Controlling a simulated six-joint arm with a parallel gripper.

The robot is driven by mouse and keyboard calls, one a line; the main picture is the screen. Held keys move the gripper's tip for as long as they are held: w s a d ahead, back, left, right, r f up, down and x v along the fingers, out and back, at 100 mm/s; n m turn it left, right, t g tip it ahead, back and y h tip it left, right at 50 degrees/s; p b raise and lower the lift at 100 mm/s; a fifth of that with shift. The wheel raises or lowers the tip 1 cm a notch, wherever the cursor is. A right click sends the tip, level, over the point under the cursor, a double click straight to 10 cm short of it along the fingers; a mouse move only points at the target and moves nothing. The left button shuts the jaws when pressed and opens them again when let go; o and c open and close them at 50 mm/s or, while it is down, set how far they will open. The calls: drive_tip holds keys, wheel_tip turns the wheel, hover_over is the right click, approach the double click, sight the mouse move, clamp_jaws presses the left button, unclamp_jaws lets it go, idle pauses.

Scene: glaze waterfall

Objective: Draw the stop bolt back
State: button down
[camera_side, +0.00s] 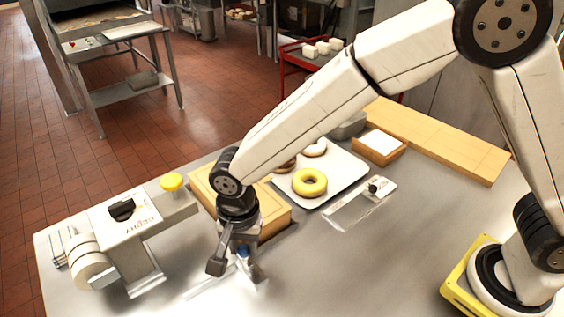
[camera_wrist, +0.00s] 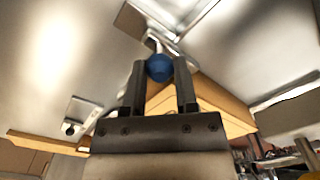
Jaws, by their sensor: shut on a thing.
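The stop bolt shows in the wrist view as a round blue knob (camera_wrist: 159,67) on a short pale stem, which runs to a metal bracket (camera_wrist: 185,14) on the table. My gripper (camera_wrist: 160,75) has its two dark fingers on either side of the knob, shut on it. In the side view my gripper (camera_side: 243,262) points down low over the table, in front of a wooden block. A small bit of the blue knob (camera_side: 243,252) shows there; most of the bolt is hidden by my gripper.
Behind my gripper are a wooden block (camera_side: 275,220) and a tray (camera_side: 345,172) with doughnuts. A clear plate with a black knob (camera_side: 376,187) lies to the right.

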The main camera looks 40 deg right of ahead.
drive_tip(key=shift+s, duration=2.1)
drive_tip(key=shift+c, duration=1.8)
unclamp_jaws()
drive_tip(key=shift+s, duration=0.1)
drive_tip(key=shift+r, duration=0.75)
wheel_tip(320, 180, up, 6)
drive_tip(key=shift+r, duration=0.2)
